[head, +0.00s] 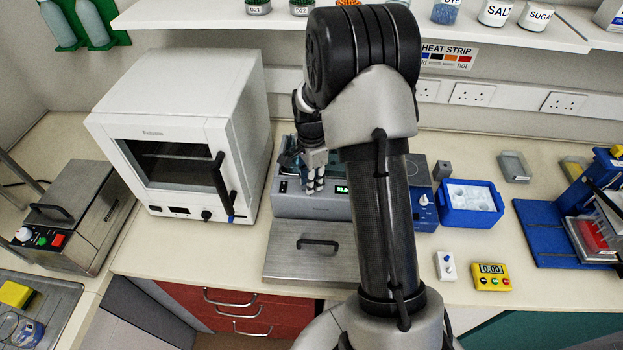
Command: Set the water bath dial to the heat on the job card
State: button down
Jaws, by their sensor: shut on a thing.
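The water bath (330,208) is a grey box with a front panel at the middle of the bench, partly hidden behind my arm. Its panel carries a small lit display (342,189) and a dark switch (283,187) at the left. My gripper (315,186) is at the panel between the switch and the display, shut on the dial, which its fingers hide. The dial's setting cannot be seen. A heat strip card (447,57) with coloured blocks is on the back wall. I cannot make out a job card.
A steel lid (308,262) with a black handle lies in front of the bath. A white oven (180,130) stands close on the left. A blue ice tub (470,216) and yellow timer (491,277) are right of my arm. A shelf runs above.

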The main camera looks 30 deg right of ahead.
jog(key=shift+m, duration=0.3)
jog(key=c, duration=1.7)
grip_release()
jog(key=shift+o, duration=0.2)
notch_tip(320, 180, up, 12)
